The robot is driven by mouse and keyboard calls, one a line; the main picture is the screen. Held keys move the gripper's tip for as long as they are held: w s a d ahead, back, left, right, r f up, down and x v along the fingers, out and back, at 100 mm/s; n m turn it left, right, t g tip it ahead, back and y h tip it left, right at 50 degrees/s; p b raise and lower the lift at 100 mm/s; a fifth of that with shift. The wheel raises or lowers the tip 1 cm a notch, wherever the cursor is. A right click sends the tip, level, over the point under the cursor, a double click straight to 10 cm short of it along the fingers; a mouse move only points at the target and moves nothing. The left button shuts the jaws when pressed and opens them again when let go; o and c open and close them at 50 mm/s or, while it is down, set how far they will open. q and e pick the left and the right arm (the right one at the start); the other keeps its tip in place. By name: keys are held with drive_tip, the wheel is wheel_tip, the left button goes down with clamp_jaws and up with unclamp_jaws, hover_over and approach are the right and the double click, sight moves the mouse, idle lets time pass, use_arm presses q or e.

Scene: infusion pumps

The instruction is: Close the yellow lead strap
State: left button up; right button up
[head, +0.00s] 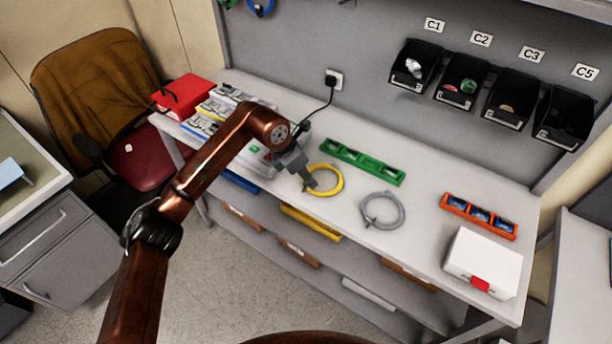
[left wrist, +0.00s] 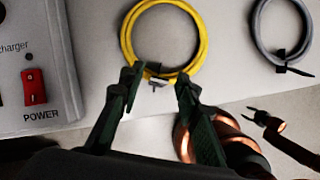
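The yellow lead (head: 339,183) lies coiled in a ring on the bench. In the left wrist view the coil (left wrist: 127,28) shows at the top, with a small dark strap (left wrist: 153,70) across its near side. Whether the strap's ends meet is too small to tell. My left gripper (head: 307,183) is at the coil's left edge in the head view. In the left wrist view its fingers (left wrist: 157,88) are apart, one on each side of the strap, with nothing visibly gripped.
A grey coiled lead (head: 399,222) lies to the right. A green holder (head: 362,162) is behind, an orange tray (head: 479,216) and a white box (head: 484,262) farther right. A charger (left wrist: 38,65) stands close left of the gripper. Black bins (head: 463,80) hang on the wall.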

use_arm(q)
clamp_jaws()
